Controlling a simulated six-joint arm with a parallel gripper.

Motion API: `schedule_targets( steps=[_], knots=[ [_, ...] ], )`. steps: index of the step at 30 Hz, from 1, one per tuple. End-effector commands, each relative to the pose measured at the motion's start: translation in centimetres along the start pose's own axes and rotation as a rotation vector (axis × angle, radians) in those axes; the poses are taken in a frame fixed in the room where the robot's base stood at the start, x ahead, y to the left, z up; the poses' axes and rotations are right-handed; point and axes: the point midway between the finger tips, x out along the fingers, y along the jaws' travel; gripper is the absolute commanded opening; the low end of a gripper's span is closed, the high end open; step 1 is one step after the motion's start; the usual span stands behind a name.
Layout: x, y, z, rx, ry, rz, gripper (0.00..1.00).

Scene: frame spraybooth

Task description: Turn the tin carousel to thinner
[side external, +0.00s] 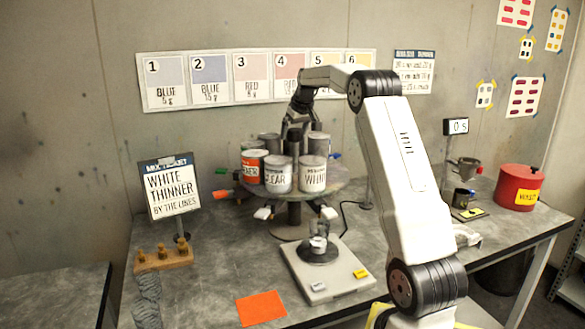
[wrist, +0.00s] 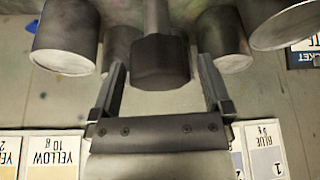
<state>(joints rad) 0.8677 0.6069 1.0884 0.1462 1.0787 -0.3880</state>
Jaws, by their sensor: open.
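The tin carousel (side external: 335,188) stands at the back of the bench, a round plate on a post with several grey tins. A tin lettered CLEAR (side external: 278,176) and one lettered WHIT (side external: 313,176) face the front. A tin with an orange label ending in "NER" (side external: 251,168) is left of CLEAR. My gripper (side external: 294,132) is above the carousel's middle, pointing down. In the wrist view, the open fingers of my gripper (wrist: 160,88) are on either side of a dark faceted knob (wrist: 160,62), with gaps visible. Grey tins (wrist: 65,38) surround it.
A sign reading WHITE THINNER (side external: 172,190) stands left, behind a wooden block with brass pegs (side external: 163,260). A scale (side external: 325,278) and an orange card (side external: 262,308) are in front. A red pot (side external: 519,188) stands right. Coloured tabs stick out around the carousel.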

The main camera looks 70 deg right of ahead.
Motion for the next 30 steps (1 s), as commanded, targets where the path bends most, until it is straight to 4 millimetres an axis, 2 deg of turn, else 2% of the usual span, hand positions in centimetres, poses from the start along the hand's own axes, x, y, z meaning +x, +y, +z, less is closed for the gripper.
schedule_targets(
  steps=[7, 8, 15, 17, 30],
  knots=[
    [0.08, -0.01, 0.0, 0.0, 0.0, 0.0, 1.0],
    [0.08, 0.0, 0.0, 0.0, 0.0, 0.0, 0.94],
    [0.05, 0.0, -0.01, 0.0, 0.0, 0.0, 0.17],
    [0.05, 0.0, -0.01, 0.0, 0.0, 0.0, 0.0],
    [0.02, 0.02, -0.01, -0.027, 0.0, -0.011, 0.0]
  ],
)
